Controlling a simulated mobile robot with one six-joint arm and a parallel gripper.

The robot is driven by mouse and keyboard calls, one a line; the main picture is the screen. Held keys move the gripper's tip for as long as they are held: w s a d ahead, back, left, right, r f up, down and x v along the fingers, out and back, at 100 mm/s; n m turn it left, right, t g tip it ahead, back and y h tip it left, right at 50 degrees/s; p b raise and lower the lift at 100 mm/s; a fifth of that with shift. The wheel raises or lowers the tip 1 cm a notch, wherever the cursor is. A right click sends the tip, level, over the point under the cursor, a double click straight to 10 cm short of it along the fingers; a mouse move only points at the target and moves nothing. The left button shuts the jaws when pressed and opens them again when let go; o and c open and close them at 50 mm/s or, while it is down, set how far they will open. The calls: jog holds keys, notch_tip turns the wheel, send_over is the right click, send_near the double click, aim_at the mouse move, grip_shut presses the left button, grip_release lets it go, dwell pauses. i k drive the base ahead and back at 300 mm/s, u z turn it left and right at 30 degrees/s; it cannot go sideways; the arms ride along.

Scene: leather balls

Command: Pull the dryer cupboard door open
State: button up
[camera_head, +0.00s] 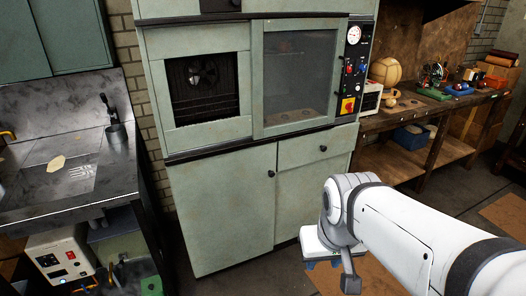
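The dryer cupboard (255,22) is a worn grey-green cabinet against a brick wall. Its upper right part has a framed glass door (299,75), which looks shut. Its upper left part has a framed dark opening (203,88) with a fan inside. Below are a large door (220,215) with a dark knob (271,174), a drawer (316,146) and a smaller door (296,196), all looking shut. My gripper (335,270) is in front of the lower right of the cupboard, apart from the glass door. Its fingers are small and partly hidden, so its opening is unclear.
A control panel (353,70) with a gauge is on the cupboard's right. A metal sink bench (70,165) stands at left. A wooden workbench (425,112) at right holds a leather ball (386,71) and tools. Some floor in front is clear.

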aim_at(225, 202)
jog(key=i, duration=0.95)
jog(key=u, duration=0.05)
